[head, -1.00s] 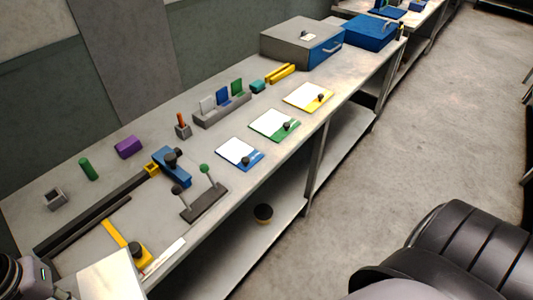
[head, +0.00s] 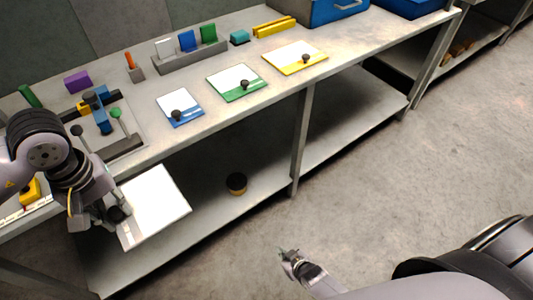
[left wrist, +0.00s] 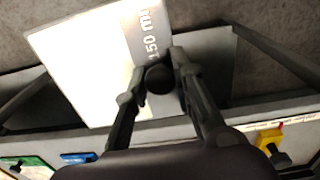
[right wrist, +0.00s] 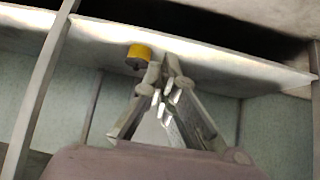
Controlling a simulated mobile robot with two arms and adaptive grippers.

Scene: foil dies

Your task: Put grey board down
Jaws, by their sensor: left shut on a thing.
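The grey board (head: 158,206) is a white plate with a grey strip along one edge and a black knob. It hangs in the air in front of the bench edge, above the lower shelf in the head view. My left gripper (head: 119,213) is shut on its knob. In the left wrist view the board (left wrist: 88,60) shows "150 m" on its grey strip, and the fingers (left wrist: 160,78) hold the knob. My right gripper (head: 290,256) is low over the floor, holding nothing; its fingertips (right wrist: 165,78) are close together in the right wrist view.
Blue (head: 181,106), green (head: 238,80) and yellow (head: 296,56) knobbed boards lie in a row on the bench (head: 215,120). Behind them stands a rack (head: 190,60) with small plates. A black-and-yellow round thing (head: 237,183) sits on the lower shelf (head: 262,190).

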